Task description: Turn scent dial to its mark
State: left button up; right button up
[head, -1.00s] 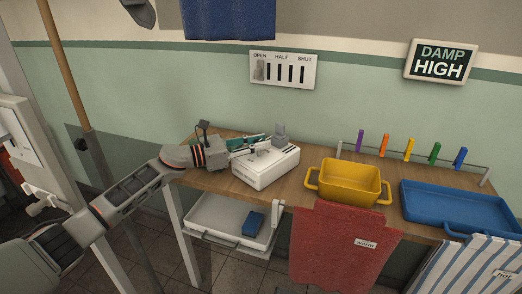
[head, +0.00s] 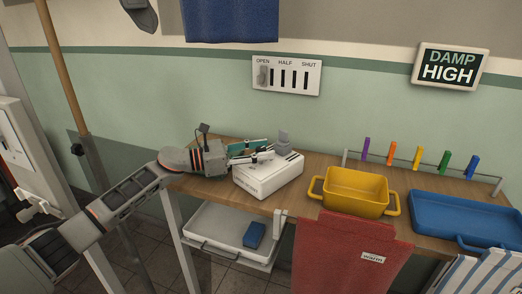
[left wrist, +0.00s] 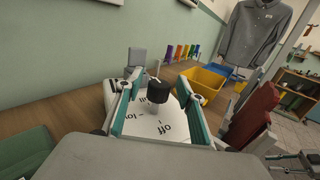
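The scent dial is a small knob with a black top (left wrist: 158,90) and a grey lower part. It stands on the printed top of a white box (head: 268,180), marked "off" and "low" in the left wrist view, with another label partly hidden. My left gripper (head: 262,154) is at the box's top in the head view. In the left wrist view my left gripper (left wrist: 159,75) is open, its teal fingers on either side of the dial with visible gaps. The dial is hidden in the head view, and I cannot make out its target mark.
A grey upright piece (head: 283,144) stands at the box's back. To the right on the wooden bench are a yellow tub (head: 356,207), a blue tray (head: 466,232) and a rail of coloured pegs (head: 418,157). A red towel (head: 345,255) hangs in front.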

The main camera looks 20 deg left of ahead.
aim_at(261, 148)
pick_arm(q)
jog(key=shift+r, duration=0.2)
notch_tip(261, 148, up, 10)
jog(key=shift+f, duration=0.2)
dwell(0.3)
dwell(0.3)
